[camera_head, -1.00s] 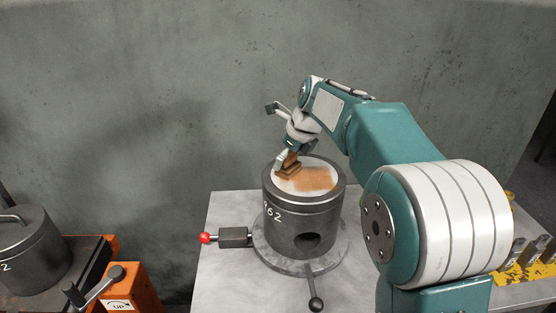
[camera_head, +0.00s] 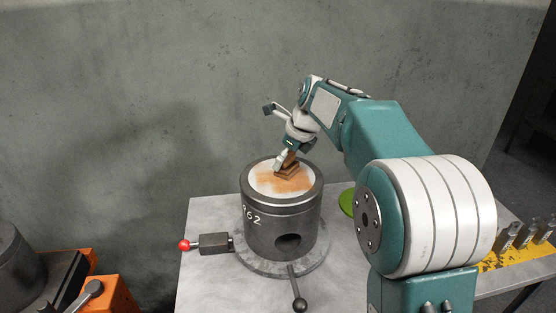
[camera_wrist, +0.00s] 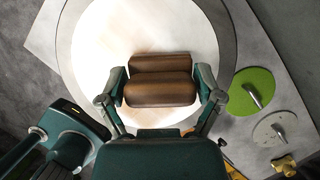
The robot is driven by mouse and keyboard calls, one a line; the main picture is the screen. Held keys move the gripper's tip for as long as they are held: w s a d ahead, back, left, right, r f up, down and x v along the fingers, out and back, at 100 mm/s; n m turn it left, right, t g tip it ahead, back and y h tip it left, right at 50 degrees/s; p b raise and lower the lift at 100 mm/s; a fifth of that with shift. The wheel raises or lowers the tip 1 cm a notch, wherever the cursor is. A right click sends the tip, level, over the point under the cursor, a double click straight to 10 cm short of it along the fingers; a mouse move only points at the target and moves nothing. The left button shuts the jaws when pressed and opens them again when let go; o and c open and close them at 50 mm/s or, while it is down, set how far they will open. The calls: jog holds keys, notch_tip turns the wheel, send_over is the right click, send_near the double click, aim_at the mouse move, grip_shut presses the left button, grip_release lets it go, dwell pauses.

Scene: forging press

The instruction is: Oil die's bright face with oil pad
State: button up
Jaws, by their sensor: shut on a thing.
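The die (camera_head: 283,218) is a dark upright cylinder with white digits on its side. Its bright face (camera_head: 258,174) points up and is pale, with brown oil-coloured patches across the middle and front; pale areas show at the left and along the rim. My gripper (camera_head: 289,163) is shut on the brown oil pad (camera_head: 293,173), which appears to rest on the face, right of its middle. In the wrist view the pad (camera_wrist: 160,66) lies between my two fingers (camera_wrist: 160,90) over the pale face (camera_wrist: 90,45); my gripper's body hides the near part.
The die stands on a round grey base (camera_head: 262,266) with a red-knobbed clamp (camera_head: 210,243) and a lever (camera_head: 298,290), on a grey table (camera_head: 205,280). Orange equipment (camera_head: 112,294) stands at left.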

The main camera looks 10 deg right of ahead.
aim_at(302, 166)
jog(key=shift+d+f, duration=0.15)
jog(key=shift+d, duration=2.3)
jog(key=shift+w, duration=1.05)
jog(key=shift+a+r, duration=0.2)
jog(key=shift+a, duration=1.5)
jog(key=shift+a+f, duration=0.2)
jog(key=shift+a, duration=4.6)
jog(key=shift+r, duration=0.1)
notch_tip(302, 166, up, 6)
jog(key=shift+r, duration=0.1)
